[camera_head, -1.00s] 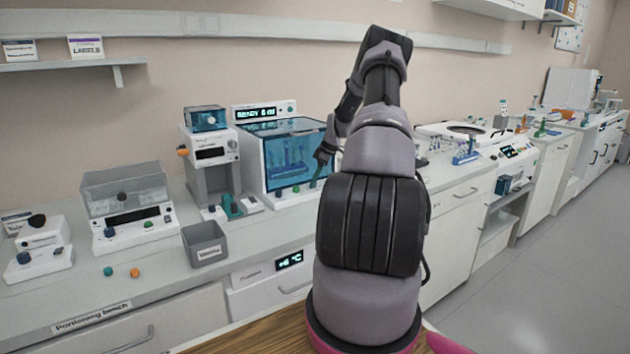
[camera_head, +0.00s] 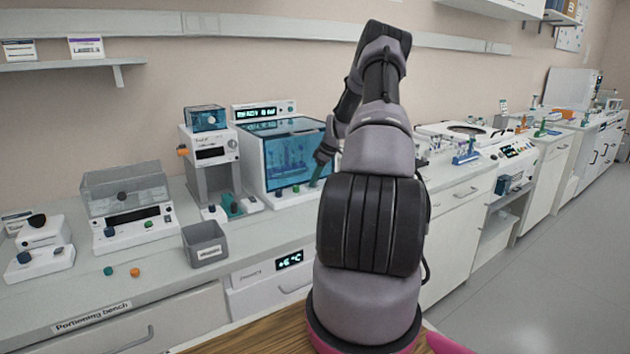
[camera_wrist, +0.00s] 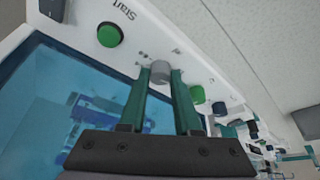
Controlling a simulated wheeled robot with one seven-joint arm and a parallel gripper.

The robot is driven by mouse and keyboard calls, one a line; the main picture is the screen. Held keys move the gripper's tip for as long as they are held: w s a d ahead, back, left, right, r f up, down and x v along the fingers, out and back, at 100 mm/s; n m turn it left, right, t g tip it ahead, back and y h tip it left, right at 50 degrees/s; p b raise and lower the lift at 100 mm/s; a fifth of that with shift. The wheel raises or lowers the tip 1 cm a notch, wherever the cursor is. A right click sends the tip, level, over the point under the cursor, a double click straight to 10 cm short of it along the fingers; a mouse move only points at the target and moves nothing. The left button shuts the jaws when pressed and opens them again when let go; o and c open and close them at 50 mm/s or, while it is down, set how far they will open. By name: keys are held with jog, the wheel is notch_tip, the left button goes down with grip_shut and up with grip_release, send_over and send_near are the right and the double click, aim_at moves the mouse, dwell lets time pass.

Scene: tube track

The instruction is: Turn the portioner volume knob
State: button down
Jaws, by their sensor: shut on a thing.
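The portioner is a white cabinet with a blue see-through front (camera_head: 292,160) and a lit display. In the wrist view, its white control strip carries a round grey knob (camera_wrist: 160,70), which I take to be the volume knob. A green button (camera_wrist: 110,35) beside it is marked Start. My gripper (camera_wrist: 161,77) has two green fingers, one on each side of the grey knob, and is shut on it. In the head view, my gripper (camera_head: 317,178) is at the cabinet's lower front right, and the knob is hidden there.
Left of the cabinet stands a white device with a blue top (camera_head: 207,118). A grey bin (camera_head: 205,243) stands on the bench in front. Another green button (camera_wrist: 197,94) sits close to my right finger in the wrist view.

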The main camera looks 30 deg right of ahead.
jog(key=m+h, duration=0.1)
jog(key=m, duration=0.2)
jog(key=m+t+h, duration=0.1)
jog(key=m, duration=0.3)
jog(key=shift+a+h, duration=0.2)
jog(key=shift+h, duration=0.1)
jog(key=m+h, duration=0.1)
jog(key=m, duration=0.2)
jog(key=shift+a+m, duration=0.1)
jog(key=shift+m, duration=0.2)
jog(key=shift+m+g+h, duration=0.3)
jog(key=shift+m+h, duration=0.5)
jog(key=shift+m, duration=0.8)
jog(key=c, duration=0.6)
grip_release()
jog(key=v, duration=1.1)
jog(key=shift+w, duration=0.1)
